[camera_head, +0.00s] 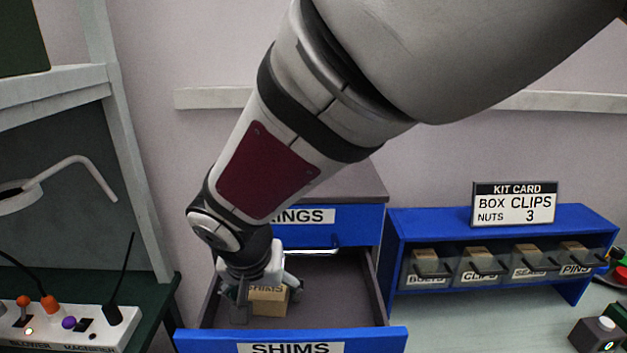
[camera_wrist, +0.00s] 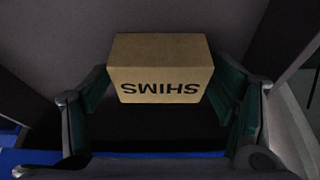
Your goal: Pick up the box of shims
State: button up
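The box of shims (camera_head: 269,299) is a small brown cardboard box inside the open drawer labelled SHIMS (camera_head: 290,347). In the wrist view the box (camera_wrist: 162,70) shows its SHIMS print upside down, between and a little beyond the fingers. My gripper (camera_head: 262,291) is down inside the drawer at the box. In the wrist view my gripper (camera_wrist: 160,110) has its fingers spread, one at each side of the box. Dark gaps show near the fingertips; whether either one touches the box is unclear. My gripper hides part of the box in the head view.
The drawer's side walls (camera_head: 377,287) stand close around my gripper. Above is a shut drawer labelled RINGS (camera_head: 345,224). At right stand a blue rack (camera_head: 400,225) of labelled bins and a kit card (camera_head: 514,204). At left is a white power strip (camera_head: 75,328).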

jog(key=c, duration=0.8)
jog(key=shift+r, duration=0.1)
